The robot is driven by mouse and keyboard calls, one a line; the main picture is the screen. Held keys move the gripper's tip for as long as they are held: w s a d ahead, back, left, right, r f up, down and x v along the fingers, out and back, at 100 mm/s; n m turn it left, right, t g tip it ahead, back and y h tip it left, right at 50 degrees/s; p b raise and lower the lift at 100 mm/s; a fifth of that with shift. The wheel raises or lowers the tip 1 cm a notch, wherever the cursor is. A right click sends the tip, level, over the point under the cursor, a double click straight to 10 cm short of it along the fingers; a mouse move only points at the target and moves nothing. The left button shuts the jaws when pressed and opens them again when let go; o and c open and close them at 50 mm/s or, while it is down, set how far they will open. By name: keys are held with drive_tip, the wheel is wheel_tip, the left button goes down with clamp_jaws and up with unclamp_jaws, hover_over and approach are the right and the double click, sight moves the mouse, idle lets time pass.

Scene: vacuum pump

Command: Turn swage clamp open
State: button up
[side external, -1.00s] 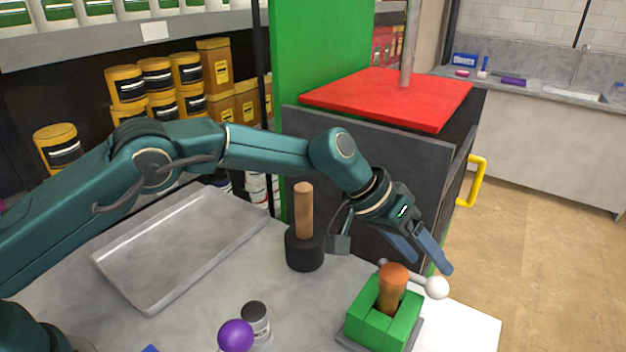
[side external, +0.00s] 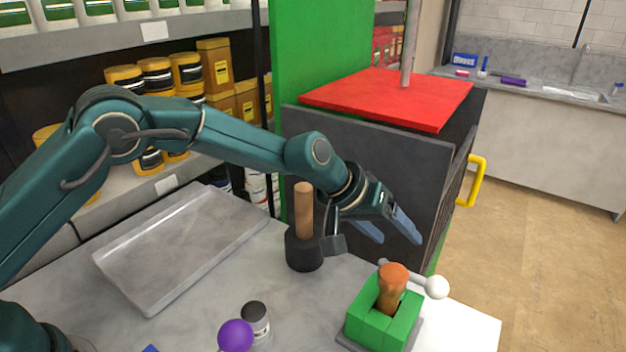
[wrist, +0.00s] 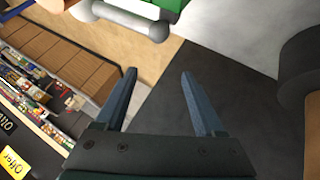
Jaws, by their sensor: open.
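The swage clamp, a green block (side external: 372,318) on a grey base, stands at the front right of the table. A copper-coloured tube (side external: 392,284) stands upright in it. Its handle, a grey bar ending in a white ball (side external: 437,287), reaches out to the right. In the wrist view the handle (wrist: 150,18) shows at the top edge, with a bit of the green clamp (wrist: 168,3) beside it. My gripper (side external: 400,237) is open and empty, above and behind the clamp, apart from the handle. Its two blue fingers (wrist: 158,78) show spread in the wrist view.
A black cylinder with a wooden handle (side external: 304,212) stands close to my wrist. A metal tray (side external: 180,243) lies at the left. A purple ball (side external: 235,336) and a small dark-capped jar (side external: 256,321) are in front. A dark cabinet with a red top (side external: 388,97) stands behind.

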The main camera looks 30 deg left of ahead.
drive_tip(key=shift+s+a+f, duration=0.1)
drive_tip(key=shift+s+a, duration=0.05)
drive_tip(key=shift+a, duration=0.5)
drive_tip(key=shift+s+a+f, duration=0.15)
drive_tip(key=shift+a, duration=0.45)
drive_tip(key=shift+s+a+f, duration=0.1)
drive_tip(key=shift+s+a, duration=0.05)
drive_tip(key=shift+a, duration=0.5)
drive_tip(key=v, duration=1)
drive_tip(key=s+a+r+m+y, duration=0.1)
drive_tip(key=s+a+r, duration=0.1)
drive_tip(key=s, duration=0.3)
drive_tip(key=s+a+r+m, duration=0.1)
drive_tip(key=s+a+r, duration=0.2)
drive_tip(key=s, duration=0.3)
drive_tip(key=s+a+f+y, duration=0.3)
drive_tip(key=s+a, duration=0.5)
drive_tip(key=s, duration=0.4)
drive_tip(key=shift+n+g+y, duration=0.4)
